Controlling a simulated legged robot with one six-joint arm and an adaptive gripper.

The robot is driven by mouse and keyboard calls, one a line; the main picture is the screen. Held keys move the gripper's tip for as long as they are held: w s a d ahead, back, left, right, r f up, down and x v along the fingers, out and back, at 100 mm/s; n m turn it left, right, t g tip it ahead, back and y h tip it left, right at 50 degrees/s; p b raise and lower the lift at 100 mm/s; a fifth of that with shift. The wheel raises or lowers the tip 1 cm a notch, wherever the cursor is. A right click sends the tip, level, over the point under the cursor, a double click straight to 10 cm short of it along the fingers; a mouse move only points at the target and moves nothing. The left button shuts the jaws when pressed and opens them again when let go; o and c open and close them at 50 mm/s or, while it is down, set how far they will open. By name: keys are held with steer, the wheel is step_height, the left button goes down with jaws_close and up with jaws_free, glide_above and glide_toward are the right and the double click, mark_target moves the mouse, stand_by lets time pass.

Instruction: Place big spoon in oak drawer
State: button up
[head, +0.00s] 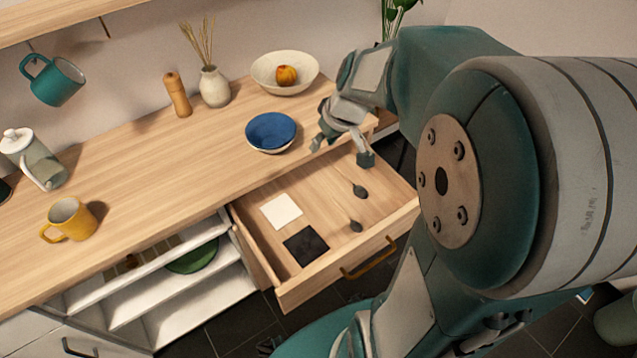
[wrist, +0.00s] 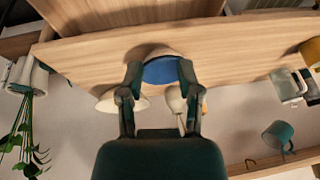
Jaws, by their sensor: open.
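The oak drawer (head: 318,230) is pulled out below the wooden counter in the head view. Two dark spoons lie in its right half. The farther one (head: 360,190) looks larger, so it appears to be the big spoon; the smaller spoon (head: 355,226) lies nearer the drawer front. My gripper (head: 342,148) is open and empty, above the drawer's back right part near the counter edge. In the wrist view my gripper (wrist: 158,78) shows spread fingers with nothing held between them; the blue bowl is seen beyond them. No spoon is clear in the wrist view.
A white square (head: 281,211) and a black square (head: 306,246) lie in the drawer's left half. The blue bowl (head: 270,131) stands on the counter near my gripper. A cream bowl with fruit (head: 285,72), vase (head: 214,87) and yellow mug (head: 70,219) stand elsewhere. The counter's middle is clear.

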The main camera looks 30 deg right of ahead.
steer(key=s+a+r, duration=0.2)
steer(key=s+a, duration=0.1)
steer(key=s, duration=0.2)
steer(key=s+a+r+m+t+h, duration=0.1)
steer(key=s+a+r, duration=0.1)
steer(key=s, duration=0.3)
steer(key=s+a+r, duration=0.3)
steer(key=s+r, duration=0.1)
steer(key=s, duration=0.1)
steer(key=shift+a+t+h, duration=0.3)
steer(key=shift+a+h, duration=0.05)
steer(key=shift+h, duration=0.05)
